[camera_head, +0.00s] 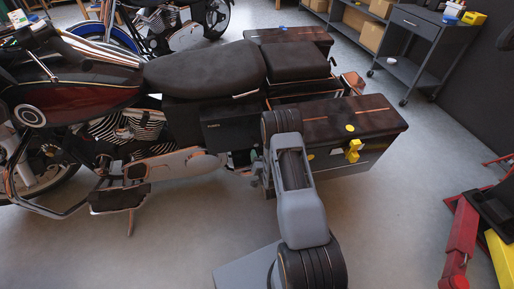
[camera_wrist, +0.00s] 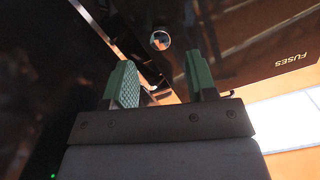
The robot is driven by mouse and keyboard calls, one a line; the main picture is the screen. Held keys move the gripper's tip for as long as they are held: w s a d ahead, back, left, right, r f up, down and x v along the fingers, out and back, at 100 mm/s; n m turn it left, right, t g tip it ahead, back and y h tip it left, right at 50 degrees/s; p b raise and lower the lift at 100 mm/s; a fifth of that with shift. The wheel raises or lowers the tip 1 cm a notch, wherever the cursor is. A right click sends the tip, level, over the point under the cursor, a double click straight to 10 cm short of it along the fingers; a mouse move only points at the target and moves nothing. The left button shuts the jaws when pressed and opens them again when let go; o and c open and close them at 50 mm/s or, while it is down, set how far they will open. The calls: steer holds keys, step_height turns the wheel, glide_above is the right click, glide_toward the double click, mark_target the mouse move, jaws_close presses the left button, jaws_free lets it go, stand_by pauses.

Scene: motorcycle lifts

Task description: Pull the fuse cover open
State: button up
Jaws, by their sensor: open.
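The fuse cover is a dark panel on the motorcycle's side below the seat; it shows in the head view (camera_head: 228,137), left of my arm. In the wrist view a dark glossy panel (camera_wrist: 255,52) carries the word FUSES, upside down. A small round shiny knob (camera_wrist: 160,40) shows just beyond my fingertips, roughly between them. My gripper (camera_wrist: 159,62) is open, with two green fingers apart and nothing seen between them. I cannot tell whether the fingers touch the panel. In the head view my arm mostly hides the gripper.
The motorcycle's seat (camera_head: 208,70) is above the panel, and a dark saddlebag (camera_head: 375,115) with yellow pieces is to the right. A grey cart (camera_head: 418,50) stands behind. Red and yellow lift parts (camera_head: 462,235) are at the right. The floor between is clear.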

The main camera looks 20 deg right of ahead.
mark_target(257, 145)
steer(key=shift+w+d+b, duration=0.15)
steer(key=shift+w, duration=0.8)
steer(key=shift+w+d+b, duration=0.2)
steer(key=shift+w, duration=0.7)
steer(key=shift+w+d+b, duration=0.15)
steer(key=shift+w, duration=0.8)
jaws_close()
